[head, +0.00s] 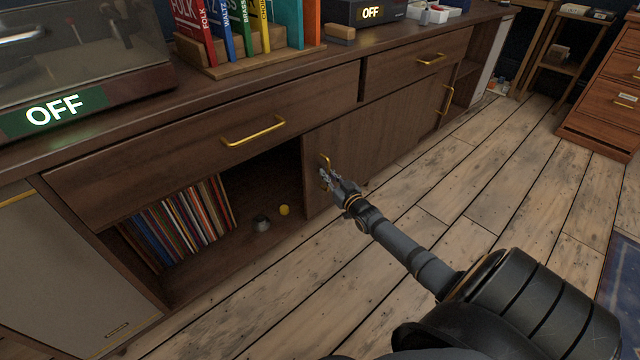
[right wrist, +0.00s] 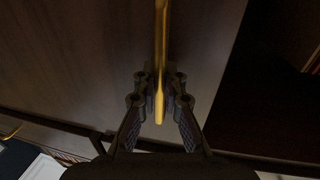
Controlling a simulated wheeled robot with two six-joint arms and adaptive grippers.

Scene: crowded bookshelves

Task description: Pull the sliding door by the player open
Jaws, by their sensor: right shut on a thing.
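The sliding door (head: 385,130) is a dark wood panel low in the long cabinet, right of an open compartment (head: 262,185). Its upright brass handle (head: 326,160) is near the door's left edge. My right gripper (head: 325,176) is shut on this handle. In the right wrist view, the fingers (right wrist: 160,88) grip the brass handle (right wrist: 160,40) from both sides, with the door panel (right wrist: 80,55) behind. The player (head: 80,55), with a clear lid and a green OFF sign, stands on the cabinet top at the left. My left gripper is not in view.
The open compartment holds a row of records (head: 180,225), a small dark object (head: 261,223) and a yellow one (head: 284,210). Drawers with brass pulls (head: 254,131) sit above. A book rack (head: 250,62) stands on top. The plank floor (head: 480,190) in front is clear.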

